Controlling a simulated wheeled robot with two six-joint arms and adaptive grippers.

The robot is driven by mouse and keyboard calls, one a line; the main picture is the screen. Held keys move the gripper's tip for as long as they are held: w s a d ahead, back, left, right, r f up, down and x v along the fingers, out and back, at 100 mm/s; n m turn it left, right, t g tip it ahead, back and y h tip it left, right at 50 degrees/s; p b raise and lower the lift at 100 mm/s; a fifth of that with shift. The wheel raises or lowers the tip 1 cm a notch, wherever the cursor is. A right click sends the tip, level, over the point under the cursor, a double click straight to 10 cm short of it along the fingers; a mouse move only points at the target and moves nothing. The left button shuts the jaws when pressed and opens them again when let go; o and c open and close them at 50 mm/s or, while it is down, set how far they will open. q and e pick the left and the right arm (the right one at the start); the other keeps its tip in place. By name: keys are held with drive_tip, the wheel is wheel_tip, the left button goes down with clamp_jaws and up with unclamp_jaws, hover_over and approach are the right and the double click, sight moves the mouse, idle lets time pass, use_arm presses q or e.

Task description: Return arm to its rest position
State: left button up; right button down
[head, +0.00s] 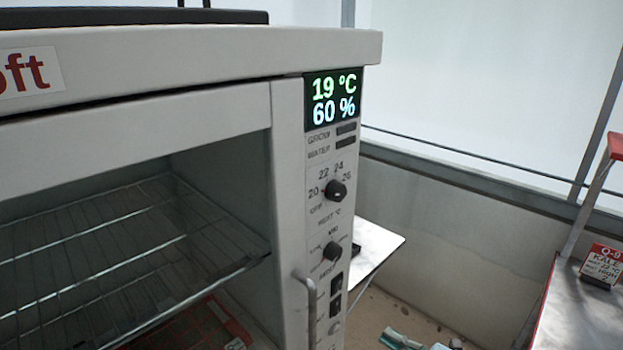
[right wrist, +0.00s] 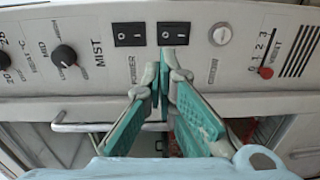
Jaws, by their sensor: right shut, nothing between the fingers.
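My right gripper (right wrist: 164,68) has teal finger pads that meet at the tips, with nothing between them. In the right wrist view its tips are in front of the control panel (right wrist: 200,65), just below two black rocker switches (right wrist: 171,33). Whether the tips touch the panel I cannot tell. In the head view a small teal part of the right gripper (head: 398,339) shows at the bottom edge, right of the cabinet (head: 288,150); the rest is cut off. My left gripper is in neither view.
A door handle (head: 308,310) sticks out below the knobs.

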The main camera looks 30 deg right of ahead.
drive_tip(key=s+d+f+m+g+h, duration=0.25)
drive_tip(key=s+f+m, duration=0.3)
drive_tip(key=f, duration=0.35)
drive_tip(key=s+d+f+m+g+h, duration=0.2)
drive_tip(key=s+f+m+g, duration=0.3)
drive_tip(key=f, duration=0.3)
drive_tip(key=s+d+f+m+g+h, duration=0.3)
drive_tip(key=s+f+m, duration=0.2)
drive_tip(key=s+f, duration=0.3)
drive_tip(key=s+a+f+m+g, duration=0.4)
drive_tip(key=s+a+f+g, duration=0.1)
drive_tip(key=s+a+f, duration=0.55)
drive_tip(key=s+a+f+y, duration=0.1)
drive_tip(key=a+f+y, duration=0.1)
drive_tip(key=a, duration=1.1)
drive_tip(key=shift+f+m+y, duration=0.35)
drive_tip(key=shift+f+m, duration=0.05)
drive_tip(key=shift+m, duration=0.05)
